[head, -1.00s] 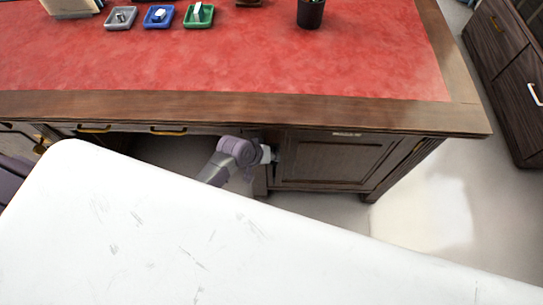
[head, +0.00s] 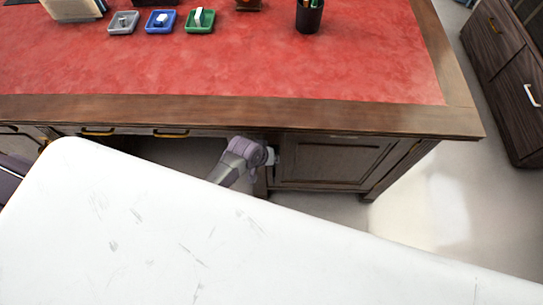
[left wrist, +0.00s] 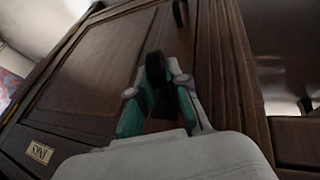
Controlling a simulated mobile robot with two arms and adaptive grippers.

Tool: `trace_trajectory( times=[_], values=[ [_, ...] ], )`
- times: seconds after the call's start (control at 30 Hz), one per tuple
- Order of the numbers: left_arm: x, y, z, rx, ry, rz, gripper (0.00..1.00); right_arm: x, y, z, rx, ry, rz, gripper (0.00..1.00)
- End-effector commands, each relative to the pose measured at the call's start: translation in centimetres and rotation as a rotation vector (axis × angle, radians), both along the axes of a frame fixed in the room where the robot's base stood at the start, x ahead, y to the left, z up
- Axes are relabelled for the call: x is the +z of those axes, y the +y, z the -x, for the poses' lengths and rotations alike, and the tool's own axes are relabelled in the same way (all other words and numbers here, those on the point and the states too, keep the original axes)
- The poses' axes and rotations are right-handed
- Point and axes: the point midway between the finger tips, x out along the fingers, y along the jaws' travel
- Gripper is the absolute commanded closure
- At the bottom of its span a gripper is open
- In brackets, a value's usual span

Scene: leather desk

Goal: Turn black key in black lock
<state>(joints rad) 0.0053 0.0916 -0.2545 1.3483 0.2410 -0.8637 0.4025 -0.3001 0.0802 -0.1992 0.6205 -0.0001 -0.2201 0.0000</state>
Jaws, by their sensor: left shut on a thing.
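My left gripper (left wrist: 158,108) has teal finger pads closed on a black key (left wrist: 155,72) at the front of a dark wooden cabinet door. The key stands between the fingertips. The black lock cannot be made out; the key and fingers cover that spot. In the head view my left gripper (head: 270,156) is a small pale shape against the left edge of the cabinet door (head: 330,160), and the key is too small to tell there. My right gripper is not in view.
A black handle (left wrist: 180,14) and a small label plate (left wrist: 38,149) are on the cabinet front. The red desk top (head: 230,75) carries a grey tray (head: 123,23), a blue tray (head: 160,22), a green tray (head: 200,21) and a pen cup (head: 309,16).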

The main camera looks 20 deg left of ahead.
Motion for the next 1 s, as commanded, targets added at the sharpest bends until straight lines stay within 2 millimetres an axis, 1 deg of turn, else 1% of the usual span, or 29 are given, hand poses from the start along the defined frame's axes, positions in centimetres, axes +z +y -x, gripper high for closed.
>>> trace_trajectory(
  times=[0.03, 0.4, 0.83, 1.0],
  values=[
    [0.2, 0.0, 0.0, 0.001, 0.004, -0.011, 1.0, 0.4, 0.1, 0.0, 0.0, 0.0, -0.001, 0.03],
    [0.2, -0.2, 0.0, 0.0, 0.033, -0.104, 1.0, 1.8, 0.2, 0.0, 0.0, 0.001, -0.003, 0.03],
    [0.1, -0.1, 0.0, 0.0, 0.039, -0.132, 1.0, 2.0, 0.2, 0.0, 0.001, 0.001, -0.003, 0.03],
    [0.3, -0.3, 0.0, -0.001, 0.052, -0.17, 1.0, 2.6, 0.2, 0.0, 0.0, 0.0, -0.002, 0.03]
  ],
)
